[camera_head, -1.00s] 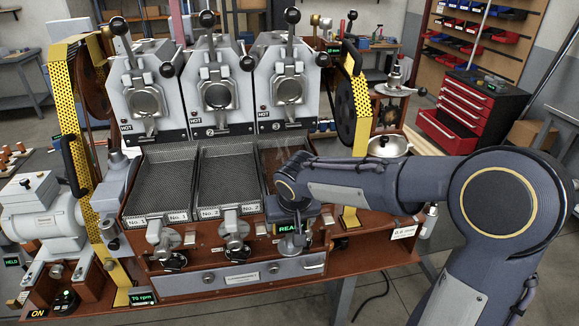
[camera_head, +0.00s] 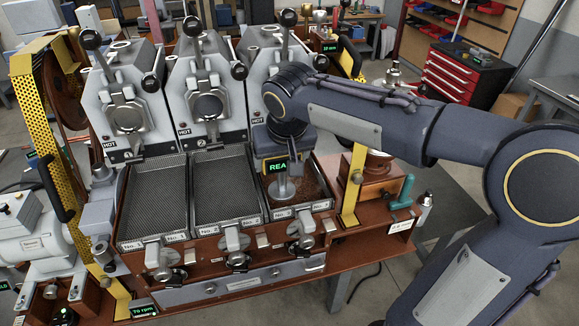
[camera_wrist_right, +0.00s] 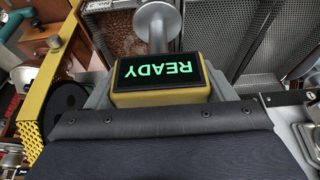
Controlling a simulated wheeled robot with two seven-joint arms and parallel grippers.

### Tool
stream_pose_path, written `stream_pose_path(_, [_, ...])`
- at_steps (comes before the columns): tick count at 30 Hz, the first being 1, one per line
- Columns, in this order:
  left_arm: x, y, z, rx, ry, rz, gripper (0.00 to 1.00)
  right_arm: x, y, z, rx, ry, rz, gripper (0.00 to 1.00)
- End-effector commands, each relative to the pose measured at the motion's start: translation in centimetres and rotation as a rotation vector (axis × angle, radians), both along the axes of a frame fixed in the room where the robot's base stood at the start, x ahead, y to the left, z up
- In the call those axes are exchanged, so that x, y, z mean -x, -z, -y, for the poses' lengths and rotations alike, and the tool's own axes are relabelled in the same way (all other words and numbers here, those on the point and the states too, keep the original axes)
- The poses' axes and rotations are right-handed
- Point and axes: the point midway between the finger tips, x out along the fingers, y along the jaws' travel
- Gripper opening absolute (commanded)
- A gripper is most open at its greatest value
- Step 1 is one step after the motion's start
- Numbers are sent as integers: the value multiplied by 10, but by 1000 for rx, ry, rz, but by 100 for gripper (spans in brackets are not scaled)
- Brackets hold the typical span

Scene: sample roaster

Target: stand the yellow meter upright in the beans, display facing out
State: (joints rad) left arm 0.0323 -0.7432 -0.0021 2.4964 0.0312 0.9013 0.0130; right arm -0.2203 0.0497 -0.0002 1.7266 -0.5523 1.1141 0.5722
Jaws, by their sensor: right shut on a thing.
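The yellow meter (camera_wrist_right: 160,95) has a dark display reading READY in green, upside down in the right wrist view. In the head view the meter's display (camera_head: 277,168) faces the front, partly covered. My right gripper (camera_head: 284,143) is shut on the meter, above the third tray. The meter's metal stem with a round disc (camera_head: 283,188) points down over the brown beans (camera_head: 308,178) in that tray. The beans also show in the right wrist view (camera_wrist_right: 115,33). I cannot tell whether the stem's end touches them. My left gripper is out of view.
Two empty mesh trays, No. 1 (camera_head: 152,205) and No. 2 (camera_head: 222,190), lie left of the bean tray. Hot roaster units (camera_head: 207,90) stand behind. A yellow upright (camera_head: 353,185) and a wooden box (camera_head: 378,180) stand to the right.

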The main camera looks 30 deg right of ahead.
Motion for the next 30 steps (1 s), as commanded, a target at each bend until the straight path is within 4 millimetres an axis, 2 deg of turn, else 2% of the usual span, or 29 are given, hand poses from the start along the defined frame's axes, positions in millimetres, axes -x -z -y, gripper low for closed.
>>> stream_pose_path(6, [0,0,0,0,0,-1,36,-39,26,41,1,7,-3,28])
stream_pose_path(12, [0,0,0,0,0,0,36,-60,62,61,1,4,-3,28])
stream_pose_path(22, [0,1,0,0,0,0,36,-73,84,74,2,1,-1,28])
stream_pose_path(27, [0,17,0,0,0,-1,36,-74,114,75,0,0,-2,28])
stream_pose_path(30, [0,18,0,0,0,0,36,-74,119,74,0,0,-4,28])
